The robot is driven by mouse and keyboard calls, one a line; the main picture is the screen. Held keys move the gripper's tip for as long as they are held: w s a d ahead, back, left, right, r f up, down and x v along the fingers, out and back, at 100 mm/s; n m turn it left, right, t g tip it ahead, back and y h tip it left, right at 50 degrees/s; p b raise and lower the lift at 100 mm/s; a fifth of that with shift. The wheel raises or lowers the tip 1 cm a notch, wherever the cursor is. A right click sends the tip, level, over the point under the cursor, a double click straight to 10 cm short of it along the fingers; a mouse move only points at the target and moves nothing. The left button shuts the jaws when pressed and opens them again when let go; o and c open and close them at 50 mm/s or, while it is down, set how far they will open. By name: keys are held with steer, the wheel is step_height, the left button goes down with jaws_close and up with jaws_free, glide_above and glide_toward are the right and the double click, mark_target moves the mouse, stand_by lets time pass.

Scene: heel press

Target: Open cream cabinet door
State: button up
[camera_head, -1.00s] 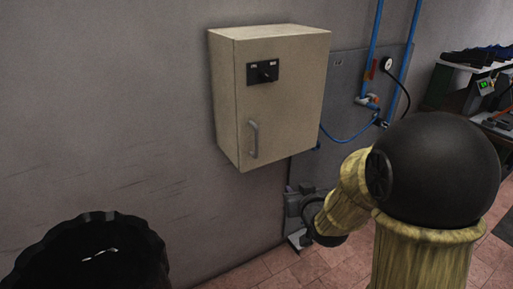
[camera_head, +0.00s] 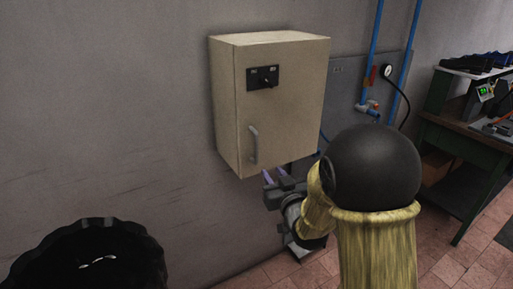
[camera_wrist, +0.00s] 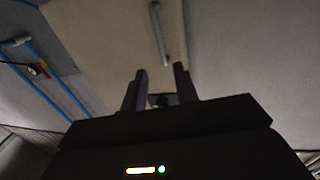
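The cream cabinet (camera_head: 285,100) is fixed to the grey wall, and its door (camera_head: 232,115) is shut. A grey bar handle (camera_head: 253,145) stands upright low on the door. It also shows in the wrist view as the handle (camera_wrist: 157,32), just beyond the fingers. A black switch plate (camera_head: 262,77) sits higher on the door. My gripper (camera_head: 273,175) is just below the cabinet's lower edge, below and slightly right of the handle, and does not touch it. In the wrist view my gripper (camera_wrist: 160,72) has its two fingers apart with nothing between them.
A green workbench (camera_head: 462,145) stands at the far right. A black bin-like container (camera_head: 90,235) is at the lower left. The wall left of the cabinet is clear.

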mark_target(257, 149)
steer(key=p+x, duration=0.4)
steer(key=x, duration=1.1)
steer(key=shift+w, duration=0.1)
jaws_close()
